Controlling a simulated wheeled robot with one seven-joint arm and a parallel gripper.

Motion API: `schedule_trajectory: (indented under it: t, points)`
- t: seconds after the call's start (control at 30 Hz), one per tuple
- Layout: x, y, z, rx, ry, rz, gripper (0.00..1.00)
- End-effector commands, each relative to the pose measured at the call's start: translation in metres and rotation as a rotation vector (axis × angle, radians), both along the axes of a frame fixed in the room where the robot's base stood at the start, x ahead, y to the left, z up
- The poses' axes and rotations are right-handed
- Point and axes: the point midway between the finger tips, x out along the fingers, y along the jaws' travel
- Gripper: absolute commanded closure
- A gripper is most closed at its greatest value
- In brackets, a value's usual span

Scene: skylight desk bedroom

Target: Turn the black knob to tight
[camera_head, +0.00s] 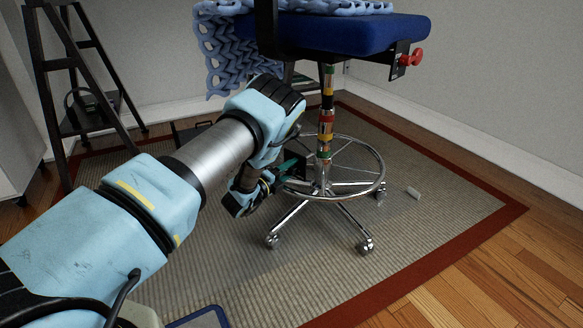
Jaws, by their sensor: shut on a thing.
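A tall chair with a blue seat (340,32) stands on the rug, its column banded in several colours. A chrome foot ring (375,180) circles the column low down. My gripper (296,168) reaches in from the left at ring height, beside the column's left side. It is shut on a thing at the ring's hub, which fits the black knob. The knob itself is mostly hidden by the gripper and wrist, so its turn angle cannot be seen. A separate red knob (413,57) sits under the seat's right side.
The chair's base has chrome legs with casters (367,246). A pale blue woven throw (222,62) hangs from the seat. A dark ladder shelf (70,65) stands at the left. The right floor is clear.

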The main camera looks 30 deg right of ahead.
Motion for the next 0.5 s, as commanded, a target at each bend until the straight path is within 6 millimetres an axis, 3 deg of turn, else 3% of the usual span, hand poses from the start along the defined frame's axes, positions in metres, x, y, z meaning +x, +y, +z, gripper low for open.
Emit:
schedule_trajectory:
  t: [0.5]
  points:
    - [-0.0003, 0.001, -0.0014, 0.051, -0.152, -0.001, 1.0]
